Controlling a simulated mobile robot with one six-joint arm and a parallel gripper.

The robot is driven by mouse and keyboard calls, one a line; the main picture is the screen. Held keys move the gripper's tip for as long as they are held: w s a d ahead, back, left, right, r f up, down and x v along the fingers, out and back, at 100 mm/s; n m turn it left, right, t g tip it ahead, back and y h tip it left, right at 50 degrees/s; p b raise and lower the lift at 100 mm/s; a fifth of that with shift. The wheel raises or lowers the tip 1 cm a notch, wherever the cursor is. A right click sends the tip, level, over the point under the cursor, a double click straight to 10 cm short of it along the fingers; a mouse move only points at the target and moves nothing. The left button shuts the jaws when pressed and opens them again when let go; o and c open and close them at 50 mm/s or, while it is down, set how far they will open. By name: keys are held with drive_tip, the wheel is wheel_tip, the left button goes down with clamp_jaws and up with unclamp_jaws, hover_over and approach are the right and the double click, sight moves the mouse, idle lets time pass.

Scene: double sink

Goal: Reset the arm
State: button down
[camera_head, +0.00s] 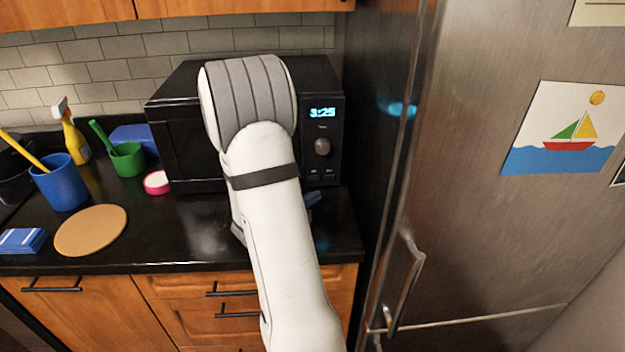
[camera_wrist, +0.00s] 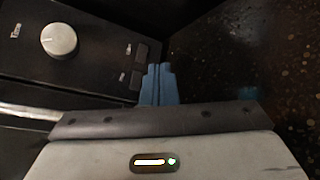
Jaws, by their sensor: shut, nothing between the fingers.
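My gripper shows in the wrist view, its blue fingers (camera_wrist: 158,82) together with nothing between them. They are close to the front panel of the black microwave (camera_wrist: 95,62), near its buttons and knob. In the head view my white arm reaches over the counter in front of the microwave (camera_head: 180,140). Only a small blue part of my gripper (camera_head: 313,197) shows there, low by the microwave's right front corner; the rest is hidden behind my arm. I cannot tell whether the fingers touch the microwave.
The black counter (camera_head: 165,230) holds a blue cup (camera_head: 62,185), a green cup (camera_head: 127,160), a spray bottle (camera_head: 73,138), a pink-rimmed dish (camera_head: 157,182), a round board (camera_head: 90,230) and a blue sponge (camera_head: 22,241). A steel fridge (camera_head: 480,220) stands close on the right. Wooden cabinets (camera_head: 235,8) hang above.

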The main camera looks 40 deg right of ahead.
idle(0.4)
drive_tip(key=s+a+r+m+g+y, duration=0.1)
drive_tip(key=s+a+r+m+g, duration=0.1)
drive_tip(key=s+a+r, duration=0.1)
drive_tip(key=shift+s+r, duration=0.1)
drive_tip(key=shift+r, duration=0.1)
drive_tip(key=s+a+r+m+t+y, duration=0.1)
drive_tip(key=a+y, duration=0.3)
drive_tip(key=a, duration=0.6)
drive_tip(key=s+a+r+m+t+y, duration=0.1)
drive_tip(key=s+a+r+m+y, duration=0.1)
drive_tip(key=a, duration=0.8)
drive_tip(key=s+a+r+m+t+y, duration=0.1)
drive_tip(key=s+a+r+m+y, duration=0.1)
drive_tip(key=s+a+y, duration=0.3)
drive_tip(key=a+r+y, duration=0.1)
drive_tip(key=a+y, duration=0.2)
drive_tip(key=a, duration=0.3)
drive_tip(key=shift+s+r, duration=0.15)
drive_tip(key=shift+r, duration=0.1)
